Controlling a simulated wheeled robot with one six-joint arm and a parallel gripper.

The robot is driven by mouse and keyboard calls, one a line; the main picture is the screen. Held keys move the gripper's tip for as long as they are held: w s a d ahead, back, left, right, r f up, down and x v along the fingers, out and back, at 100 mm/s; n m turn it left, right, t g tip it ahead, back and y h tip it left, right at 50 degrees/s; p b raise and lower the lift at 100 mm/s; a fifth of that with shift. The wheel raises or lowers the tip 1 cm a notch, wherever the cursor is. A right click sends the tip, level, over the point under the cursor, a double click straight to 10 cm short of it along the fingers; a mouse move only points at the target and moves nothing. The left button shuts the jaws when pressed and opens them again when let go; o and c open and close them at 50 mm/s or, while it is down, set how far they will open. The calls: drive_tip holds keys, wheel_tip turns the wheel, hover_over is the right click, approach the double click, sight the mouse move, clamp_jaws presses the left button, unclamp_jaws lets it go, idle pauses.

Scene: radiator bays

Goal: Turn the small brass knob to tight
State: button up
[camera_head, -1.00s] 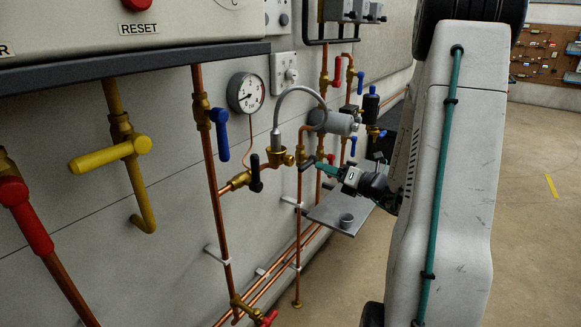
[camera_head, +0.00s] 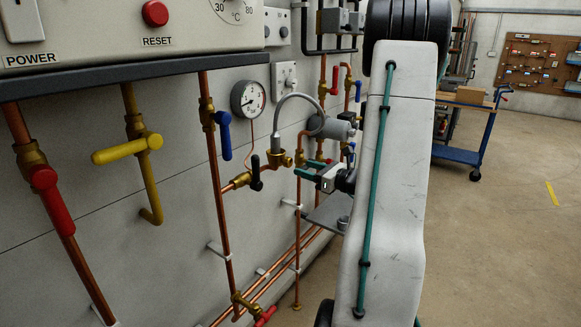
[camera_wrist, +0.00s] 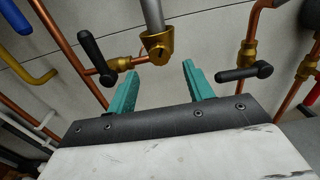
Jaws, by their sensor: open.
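A brass fitting with a small round brass knob (camera_head: 287,160) on its side sits at the lower end of a grey braided hose. In the wrist view the brass knob (camera_wrist: 159,55) faces me, just beyond the gap between my fingertips. My gripper (camera_wrist: 160,72) has two green fingers, spread apart with nothing between them. In the head view my gripper (camera_head: 304,168) is to the right of the knob and looks apart from it. No tight mark is readable, and I cannot tell how far the knob is turned.
A black-handled valve (camera_wrist: 98,52) is close left of the fitting, and another black lever (camera_wrist: 245,73) is to the right. A pressure gauge (camera_head: 248,98) hangs above. A grey shelf (camera_head: 325,213) is below my gripper. Open floor (camera_head: 500,240) lies to the right.

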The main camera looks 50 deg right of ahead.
sight(290, 164)
drive_tip(key=w, duration=0.5)
drive_tip(key=shift+w+a, duration=0.2)
drive_tip(key=shift+a, duration=0.1)
drive_tip(key=c, duration=1)
